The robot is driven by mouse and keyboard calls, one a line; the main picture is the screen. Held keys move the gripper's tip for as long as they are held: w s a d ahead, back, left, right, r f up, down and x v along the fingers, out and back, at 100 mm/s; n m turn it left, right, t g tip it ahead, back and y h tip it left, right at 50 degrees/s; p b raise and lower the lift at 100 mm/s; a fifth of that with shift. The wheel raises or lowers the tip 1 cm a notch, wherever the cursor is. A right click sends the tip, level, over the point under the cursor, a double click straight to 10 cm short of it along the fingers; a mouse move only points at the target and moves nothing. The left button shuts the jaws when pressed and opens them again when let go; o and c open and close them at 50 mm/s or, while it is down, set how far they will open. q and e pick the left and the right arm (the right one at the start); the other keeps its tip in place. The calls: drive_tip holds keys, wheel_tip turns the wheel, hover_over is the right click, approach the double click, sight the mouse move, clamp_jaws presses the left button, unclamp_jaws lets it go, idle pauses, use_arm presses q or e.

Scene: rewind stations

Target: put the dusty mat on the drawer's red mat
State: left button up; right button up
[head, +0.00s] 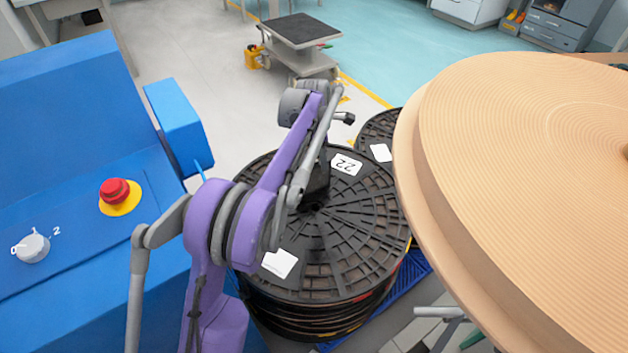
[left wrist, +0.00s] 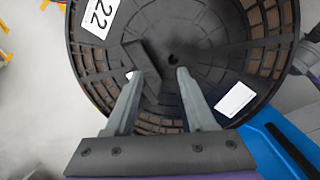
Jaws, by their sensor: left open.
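My left gripper (head: 314,198) hangs over the top of a black cable reel. In the left wrist view its two fingers (left wrist: 161,74) are apart with nothing clearly held between them. A dark, flat oblong piece (left wrist: 140,62) shows just beyond the left fingertip, over the reel's face. I cannot tell whether it is the dusty mat or whether it touches the finger. No drawer and no red mat can be made out. My right gripper is not in view.
The black reel (head: 345,245) bears a "22" label and stands on a blue pallet (head: 414,268). A second reel (head: 378,128) is behind it. A large tan coil (head: 530,150) fills the right. A blue console (head: 75,200) with a red button (head: 115,190) stands left. A cart (head: 300,32) is behind.

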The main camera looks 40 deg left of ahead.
sight(314, 175)
use_arm(q)
drive_tip(key=a+f+n, duration=0.1)
drive_tip(key=a, duration=0.1)
drive_tip(key=w+a+f+n, duration=0.1)
drive_tip(key=a+n, duration=0.1)
drive_tip(key=a+f+n, duration=0.1)
drive_tip(key=a, duration=0.1)
drive_tip(key=shift+w+a+f+n, duration=0.15)
drive_tip(key=shift+w+f+n, duration=0.1)
drive_tip(key=shift+w+n, duration=0.1)
drive_tip(key=shift+n, duration=0.25)
drive_tip(key=f, duration=0.2)
drive_tip(key=f+b, duration=0.1)
drive_tip(key=f, duration=0.1)
drive_tip(key=w+f, duration=0.1)
drive_tip(key=f, duration=0.1)
drive_tip(key=shift+a+b, duration=0.15)
drive_tip(key=shift+b, duration=0.25)
drive_tip(key=f, duration=0.1)
drive_tip(key=f+b, duration=0.1)
drive_tip(key=f, duration=0.1)
drive_tip(key=d+f, duration=0.1)
drive_tip(key=f, duration=0.1)
drive_tip(key=shift+f+b, duration=0.1)
drive_tip(key=shift+b, duration=0.3)
clamp_jaws()
